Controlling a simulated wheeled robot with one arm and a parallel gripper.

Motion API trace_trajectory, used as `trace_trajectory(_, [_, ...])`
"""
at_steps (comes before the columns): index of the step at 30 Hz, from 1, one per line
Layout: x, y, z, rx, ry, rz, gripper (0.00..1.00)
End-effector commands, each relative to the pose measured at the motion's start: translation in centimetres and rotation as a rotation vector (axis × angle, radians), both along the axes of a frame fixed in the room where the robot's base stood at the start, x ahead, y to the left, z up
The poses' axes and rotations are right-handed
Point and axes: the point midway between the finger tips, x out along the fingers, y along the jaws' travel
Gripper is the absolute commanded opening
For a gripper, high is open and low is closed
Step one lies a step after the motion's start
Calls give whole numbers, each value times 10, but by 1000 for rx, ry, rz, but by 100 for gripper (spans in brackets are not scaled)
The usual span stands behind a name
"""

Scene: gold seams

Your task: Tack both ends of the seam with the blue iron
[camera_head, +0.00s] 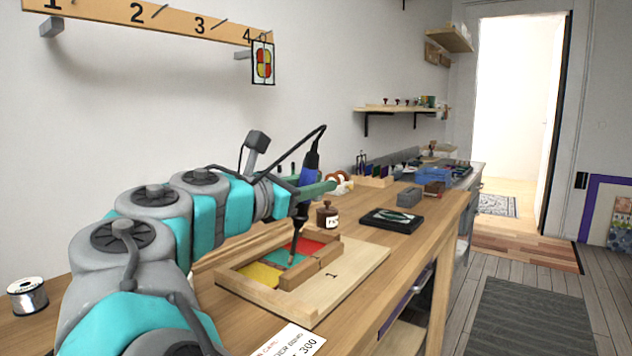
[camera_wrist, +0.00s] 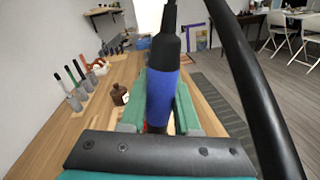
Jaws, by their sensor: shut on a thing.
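My gripper (camera_head: 312,190) is shut on the blue iron (camera_head: 309,171), which points tip down with a black cable at its top. The blue handle also shows between the green fingers in the wrist view (camera_wrist: 163,92). The iron's tip is over the glass panel, at or just above the teal piece (camera_head: 283,259); I cannot tell if it touches. A yellow piece (camera_head: 259,275) lies to the left and a red piece (camera_head: 309,246) to the right, inside a wooden frame (camera_head: 238,283) on a board marked 1 (camera_head: 345,273). The wrist view hides the tip and seams.
A brown flux bottle (camera_head: 327,215) stands just behind the board. A dark tray (camera_head: 392,220) lies to the right. A solder spool (camera_head: 28,297) is at the far left, a paper card (camera_head: 290,341) in front. Several handled tools (camera_wrist: 75,85) stand along the wall.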

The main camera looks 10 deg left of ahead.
Motion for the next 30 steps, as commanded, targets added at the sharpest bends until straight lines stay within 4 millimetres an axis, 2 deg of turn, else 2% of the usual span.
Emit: trace_trajectory(30, [0, 0, -6, -1, 0, 0, 0])
